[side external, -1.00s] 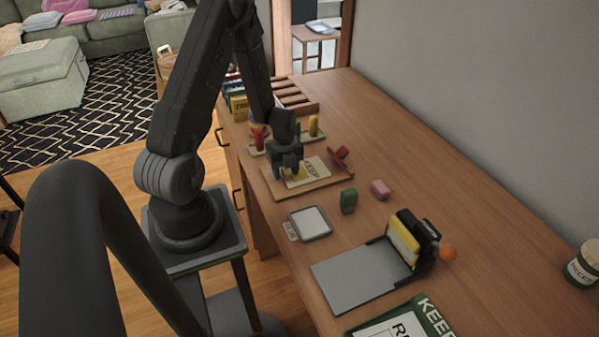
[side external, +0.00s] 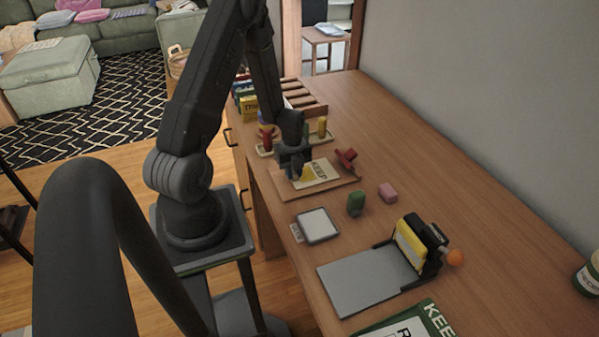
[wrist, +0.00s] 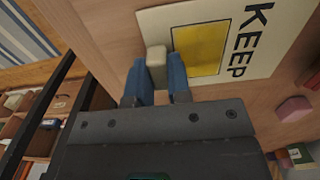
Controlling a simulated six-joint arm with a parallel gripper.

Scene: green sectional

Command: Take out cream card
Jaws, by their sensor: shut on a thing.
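The cream card (side external: 316,173), printed KEEP with a yellow square, lies flat on a thin wooden board on the desk. In the wrist view the cream card (wrist: 268,58) is just beyond my fingers. My gripper (side external: 296,176) is low over the board's near left part, beside the card. In the wrist view my gripper (wrist: 158,72) has its blue fingers closed on a small cream block (wrist: 156,62). The block overlaps the card's edge in this view; whether it is fixed to the card or board I cannot tell. My gripper partly hides the card.
A red clamp-like piece (side external: 346,157) sits at the board's far edge. A green block (side external: 356,203) and pink block (side external: 388,192) stand closer. A grey-topped pad (side external: 317,225) and a hinged press (side external: 370,277) lie in front. The right of the desk is fairly clear.

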